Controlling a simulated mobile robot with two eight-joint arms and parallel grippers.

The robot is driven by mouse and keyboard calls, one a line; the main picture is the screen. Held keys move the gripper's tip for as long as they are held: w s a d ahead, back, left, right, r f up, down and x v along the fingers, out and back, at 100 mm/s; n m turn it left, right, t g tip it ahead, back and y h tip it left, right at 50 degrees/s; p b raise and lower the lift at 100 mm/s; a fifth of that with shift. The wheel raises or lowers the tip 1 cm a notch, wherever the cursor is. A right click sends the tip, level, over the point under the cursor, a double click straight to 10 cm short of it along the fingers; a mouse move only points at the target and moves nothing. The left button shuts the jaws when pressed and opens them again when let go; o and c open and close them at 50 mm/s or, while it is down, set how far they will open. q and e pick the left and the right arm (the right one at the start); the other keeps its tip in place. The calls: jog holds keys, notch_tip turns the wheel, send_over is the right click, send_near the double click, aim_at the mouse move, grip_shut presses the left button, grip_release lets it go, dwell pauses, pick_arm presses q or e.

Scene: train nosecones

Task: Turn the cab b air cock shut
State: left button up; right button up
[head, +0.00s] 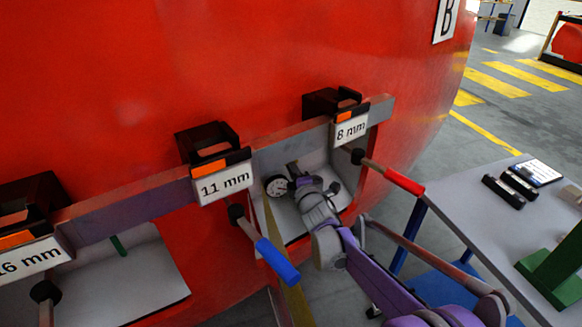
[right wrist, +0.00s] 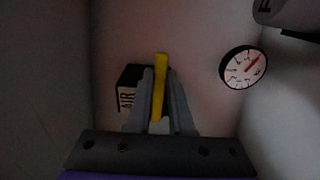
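The air cock's yellow handle (right wrist: 160,84) stands upright in the right wrist view, in front of a dark block with a white AIR label (right wrist: 127,97). My right gripper (right wrist: 160,98) has one grey finger on each side of the handle, seemingly touching it, with no clear gap. In the head view my right gripper (head: 302,180) reaches into the open bay under the 8 mm sign; the arm hides the cock there. My left gripper is not in view.
The red nosecone carries a B plate (head: 446,18). Signs read 8 mm (head: 351,128), 11 mm (head: 224,184) and 16 mm (head: 30,257). Red (head: 392,177) and blue (head: 278,261) handles stick out near the bay. A grey table (head: 470,200) stands at right.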

grip_shut()
jog(key=shift+f, duration=0.15)
dwell(1.1)
jog(key=s+a+f+m+b, duration=0.2)
jog(key=a+f+m, duration=0.4)
jog(key=m, duration=1.2)
jog(key=shift+a+f+b, duration=0.2)
jog(key=shift+f+b, duration=0.1)
jog(key=shift+b, duration=0.15)
jog(key=shift+a, duration=0.1)
jog(key=o, duration=0.6)
grip_release()
